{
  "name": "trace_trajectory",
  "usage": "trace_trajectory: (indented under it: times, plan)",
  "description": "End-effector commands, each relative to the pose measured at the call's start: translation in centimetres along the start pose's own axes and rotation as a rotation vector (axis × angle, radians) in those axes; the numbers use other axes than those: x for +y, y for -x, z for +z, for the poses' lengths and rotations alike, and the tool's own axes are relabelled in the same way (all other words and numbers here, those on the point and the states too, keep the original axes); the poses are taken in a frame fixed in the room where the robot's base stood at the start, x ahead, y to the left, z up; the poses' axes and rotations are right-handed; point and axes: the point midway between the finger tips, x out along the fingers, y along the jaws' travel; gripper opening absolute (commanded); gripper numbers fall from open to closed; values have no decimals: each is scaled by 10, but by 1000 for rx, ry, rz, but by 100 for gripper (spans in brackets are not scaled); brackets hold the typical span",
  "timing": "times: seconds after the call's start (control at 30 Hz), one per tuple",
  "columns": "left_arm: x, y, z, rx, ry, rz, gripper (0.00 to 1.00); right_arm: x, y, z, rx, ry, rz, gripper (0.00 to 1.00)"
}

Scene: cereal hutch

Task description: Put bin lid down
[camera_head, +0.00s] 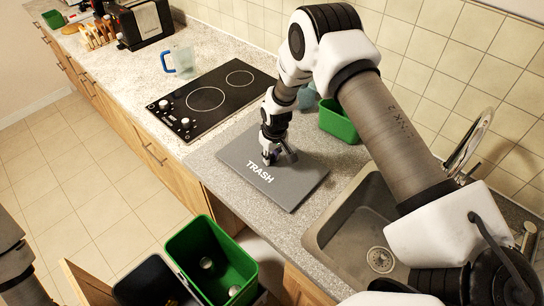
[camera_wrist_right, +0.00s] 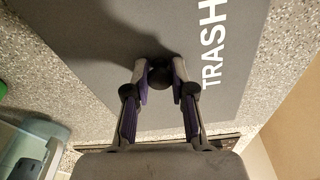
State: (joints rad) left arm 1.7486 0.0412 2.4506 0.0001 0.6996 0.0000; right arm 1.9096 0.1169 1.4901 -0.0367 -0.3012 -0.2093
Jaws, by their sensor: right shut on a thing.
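The bin lid (camera_head: 300,178) is a flat dark grey panel with the white word TRASH. It lies on or just above the speckled counter between the stove and the sink; a small gap cannot be ruled out. My right gripper (camera_head: 270,157) is over the lid and shut on its dark round knob (camera_wrist_right: 159,74), seen between the fingers in the wrist view. The lid (camera_wrist_right: 75,50) also fills much of that view. The green bin (camera_head: 243,258) stands open below the counter, with small round things inside. My left gripper is not visible; only part of my left arm shows.
A dark bin (camera_head: 140,290) stands beside the green one. The sink (camera_head: 322,232) is right of the lid, and the black stove (camera_head: 205,97) is left. A green container (camera_head: 336,122) stands behind the lid. A blue-handled jug (camera_head: 181,62) stands beyond the stove.

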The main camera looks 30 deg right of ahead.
Motion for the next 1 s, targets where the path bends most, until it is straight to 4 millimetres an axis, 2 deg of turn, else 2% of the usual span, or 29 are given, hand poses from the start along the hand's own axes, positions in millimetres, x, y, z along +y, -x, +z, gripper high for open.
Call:
trace_trajectory:
  times: [0.23,0.27,0.3,0.33,0.67,0.77,0.83,0.93,1.0]
  plan:
    - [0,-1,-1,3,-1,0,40,1,-1,-1,2,-1,0,0]
    - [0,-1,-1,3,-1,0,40,1,-1,-1,2,-1,0,31]
    - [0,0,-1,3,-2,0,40,1,0,-1,2,-1,0,45]
    - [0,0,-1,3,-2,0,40,0,0,0,2,-1,0,49]
    - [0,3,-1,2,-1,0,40,0,4,-1,2,-1,0,49]
    - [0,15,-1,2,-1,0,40,0,19,-2,3,-1,0,49]
    - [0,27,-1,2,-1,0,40,0,36,-2,3,-1,0,49]
    - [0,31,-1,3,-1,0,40,1,58,-2,5,-1,0,49]
    - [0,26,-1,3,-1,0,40,0,73,-2,5,-1,0,49]
